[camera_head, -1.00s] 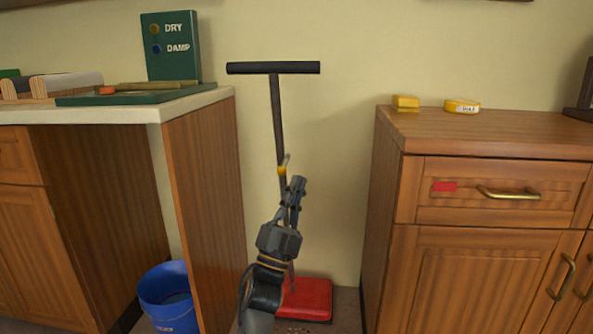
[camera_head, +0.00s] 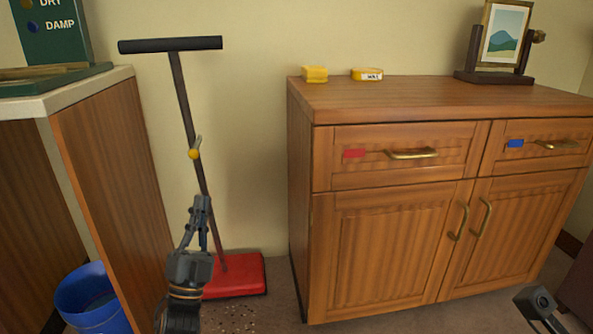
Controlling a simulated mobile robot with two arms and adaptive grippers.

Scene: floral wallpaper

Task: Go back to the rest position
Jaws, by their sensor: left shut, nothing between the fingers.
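My left gripper (camera_head: 202,202) points up at the lower left of the head view. Its fingers are shut with nothing between them. It stands in front of the lower pole of an upright floor sweeper with a black T-handle (camera_head: 170,45) and a red base (camera_head: 236,274). The gripper overlaps the pole in the picture, below its small yellow clip (camera_head: 194,154). I cannot tell the gap in depth. My right gripper's fingers do not show.
A wooden cabinet (camera_head: 390,255) with drawers and doors stands right of the sweeper. A counter (camera_head: 110,85) with a wooden side is at left, a blue bucket (camera_head: 92,300) below. Dark specks (camera_head: 235,318) lie on the floor. A dark angular part (camera_head: 540,303) shows at lower right.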

